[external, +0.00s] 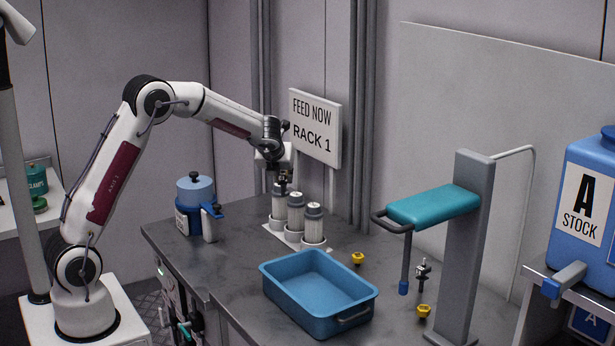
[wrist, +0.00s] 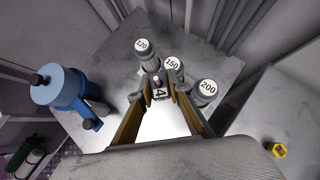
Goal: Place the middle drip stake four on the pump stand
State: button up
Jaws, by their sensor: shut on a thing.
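My gripper (external: 284,184) is at the back left of the dark table, just above and beside the row of cylinders. In the wrist view my gripper (wrist: 160,84) is shut on a small dark piece with a white label reading 4 (wrist: 158,93), seemingly drip stake four; its lower part is hard to make out. A stand with a grey post (external: 468,245) and a teal padded top (external: 432,207) is at the right, well away from my gripper. I cannot tell for sure that it is the pump stand.
Three ribbed cylinders, labelled 120 (wrist: 141,45), 150 (wrist: 172,65) and 200 (wrist: 207,87), stand close to my gripper. A blue jug (external: 196,192) is left of them. A blue tray (external: 316,312) is in front. Yellow knobs (external: 358,258) and a small metal fitting (external: 422,274) lie rightward.

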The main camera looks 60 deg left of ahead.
jog(key=w+d+f, duration=0.3)
jog(key=w+d, duration=0.8)
jog(key=w, duration=0.5)
jog(key=shift+m, duration=0.3)
jog(key=shift+s+a+f, duration=0.1)
jog(key=shift+s+f, duration=0.05)
jog(key=shift+f, duration=1.1)
jog(key=shift+s+f, duration=0.1)
jog(key=shift+f, duration=1.1)
jog(key=shift+f, duration=2.45)
jog(key=shift+f, duration=2.5)
jog(key=shift+f, duration=0.15)
